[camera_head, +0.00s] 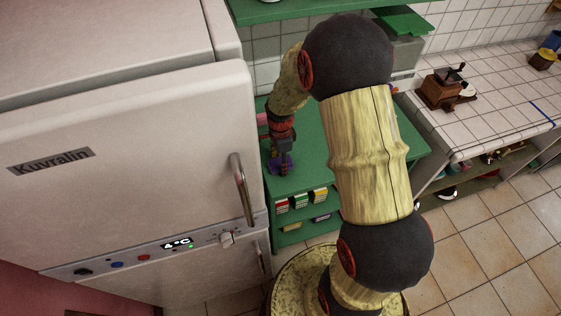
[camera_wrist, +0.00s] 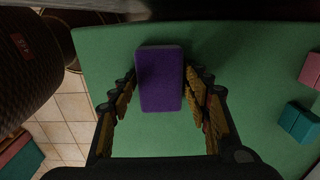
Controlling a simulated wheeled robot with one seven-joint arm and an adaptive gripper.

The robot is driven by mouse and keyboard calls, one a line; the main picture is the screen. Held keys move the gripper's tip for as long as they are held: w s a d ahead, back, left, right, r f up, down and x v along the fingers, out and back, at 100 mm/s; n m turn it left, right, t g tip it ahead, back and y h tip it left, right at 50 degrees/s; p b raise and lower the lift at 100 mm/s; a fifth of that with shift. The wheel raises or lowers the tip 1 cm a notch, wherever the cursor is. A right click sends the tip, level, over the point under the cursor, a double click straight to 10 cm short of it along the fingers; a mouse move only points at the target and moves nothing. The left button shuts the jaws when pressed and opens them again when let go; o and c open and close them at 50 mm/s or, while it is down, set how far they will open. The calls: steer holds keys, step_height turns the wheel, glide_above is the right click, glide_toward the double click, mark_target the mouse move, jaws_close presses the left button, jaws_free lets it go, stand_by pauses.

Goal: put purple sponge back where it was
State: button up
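The purple sponge (camera_wrist: 160,80) sits between the fingertips of my gripper (camera_wrist: 161,78) in the wrist view, with its broad face toward the camera. The fingers close in on its two long sides, and I see hardly any gap at the tips. In the head view the sponge (camera_head: 283,164) shows as a small purple patch at the end of my gripper (camera_head: 281,155), over the green top (camera_head: 309,181) beside the fridge. Whether it touches that top is hard to tell.
The fridge (camera_head: 130,170) stands close on the left. Pink (camera_wrist: 311,70) and teal (camera_wrist: 300,122) blocks lie at the right of the green top in the wrist view. Small boxes (camera_head: 300,200) fill the shelf below. A coffee grinder (camera_head: 444,88) stands on the tiled counter.

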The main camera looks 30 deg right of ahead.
steer(key=shift+o, duration=1.1)
step_height(320, 180, up, 12)
steer(key=p, duration=0.2)
steer(key=shift+r+p, duration=0.2)
steer(key=shift+p, duration=0.15)
steer(key=shift+s+f, duration=0.1)
